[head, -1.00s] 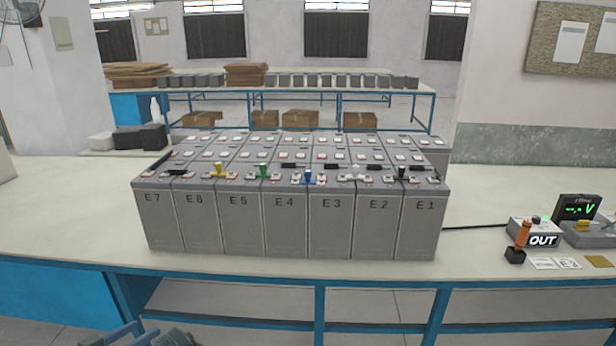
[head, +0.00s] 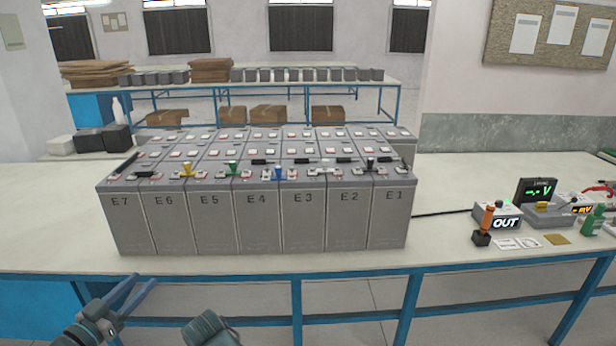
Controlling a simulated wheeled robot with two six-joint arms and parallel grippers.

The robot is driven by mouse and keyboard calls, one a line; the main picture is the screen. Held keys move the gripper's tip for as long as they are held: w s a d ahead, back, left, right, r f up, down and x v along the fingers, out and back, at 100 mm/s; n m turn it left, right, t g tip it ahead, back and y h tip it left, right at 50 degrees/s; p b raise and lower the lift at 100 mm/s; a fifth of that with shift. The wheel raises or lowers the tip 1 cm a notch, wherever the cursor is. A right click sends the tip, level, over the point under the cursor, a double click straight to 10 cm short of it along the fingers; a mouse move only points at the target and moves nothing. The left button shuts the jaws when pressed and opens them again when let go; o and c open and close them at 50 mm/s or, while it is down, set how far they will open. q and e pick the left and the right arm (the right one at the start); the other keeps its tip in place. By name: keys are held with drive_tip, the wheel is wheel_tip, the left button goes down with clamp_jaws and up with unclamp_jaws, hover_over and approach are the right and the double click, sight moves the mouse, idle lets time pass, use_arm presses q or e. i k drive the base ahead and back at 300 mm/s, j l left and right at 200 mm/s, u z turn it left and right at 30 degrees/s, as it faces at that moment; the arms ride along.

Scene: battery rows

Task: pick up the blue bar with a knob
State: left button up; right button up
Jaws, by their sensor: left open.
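The blue bar with a knob (head: 279,174) sits on top of the front battery row, near the seam between the batteries marked E4 (head: 257,220) and E3 (head: 303,220). Its blue knob stands upright. My left gripper (head: 138,291) is at the bottom left of the head view, in front of and below the table edge. It is open, with nothing between its fingers, and well apart from the blue bar. My right gripper is not in view.
Similar knobbed pieces, yellow (head: 187,171), green (head: 233,169) and black (head: 370,164), stand on the same row. More battery rows stand behind. A meter (head: 536,191) and an OUT box (head: 497,215) are at the right.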

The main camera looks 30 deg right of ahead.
sight(278, 171)
drive_tip(key=z, duration=0.85)
drive_tip(key=i+j, duration=0.1)
drive_tip(key=i, duration=0.6)
drive_tip(key=i+j, duration=0.1)
drive_tip(key=i, duration=0.6)
